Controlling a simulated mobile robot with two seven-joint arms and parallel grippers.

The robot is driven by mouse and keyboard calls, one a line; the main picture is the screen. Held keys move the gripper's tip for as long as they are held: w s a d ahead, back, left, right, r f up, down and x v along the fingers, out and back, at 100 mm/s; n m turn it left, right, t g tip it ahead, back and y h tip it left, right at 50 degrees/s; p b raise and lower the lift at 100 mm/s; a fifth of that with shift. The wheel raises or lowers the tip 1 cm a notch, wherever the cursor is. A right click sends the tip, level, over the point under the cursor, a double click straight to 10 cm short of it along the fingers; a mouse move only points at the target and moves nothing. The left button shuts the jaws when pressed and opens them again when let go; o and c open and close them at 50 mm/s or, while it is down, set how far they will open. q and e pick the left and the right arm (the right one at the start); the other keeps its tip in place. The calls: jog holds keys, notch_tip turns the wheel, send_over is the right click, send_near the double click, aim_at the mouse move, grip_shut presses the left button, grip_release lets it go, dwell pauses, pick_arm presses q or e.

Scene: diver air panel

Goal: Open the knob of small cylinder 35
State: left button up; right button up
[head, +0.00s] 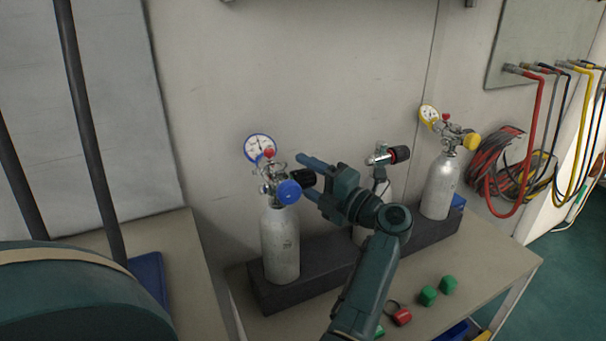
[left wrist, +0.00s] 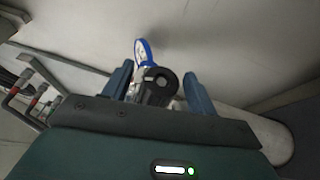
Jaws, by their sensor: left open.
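A small grey cylinder (head: 281,245) stands upright at the left of a dark block, with a blue-rimmed gauge (head: 260,148), a blue knob (head: 289,191) and a black valve knob (head: 303,178). No number is readable on it. My left gripper (head: 304,176) is open, its blue fingers on either side of the black knob. In the left wrist view the black knob (left wrist: 161,84) sits between the two fingers, with gaps visible, and the blue gauge (left wrist: 143,52) lies beyond. My right gripper is not in view.
The dark block (head: 325,262) also holds a middle cylinder, mostly hidden by my arm, with a black-and-red knob (head: 399,154), and a right cylinder (head: 439,187) with a yellow gauge (head: 429,115). Green caps (head: 428,296) and a red one (head: 402,317) lie in front. The wall is close behind.

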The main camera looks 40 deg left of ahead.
pick_arm(q)
jog(key=shift+c, duration=0.5)
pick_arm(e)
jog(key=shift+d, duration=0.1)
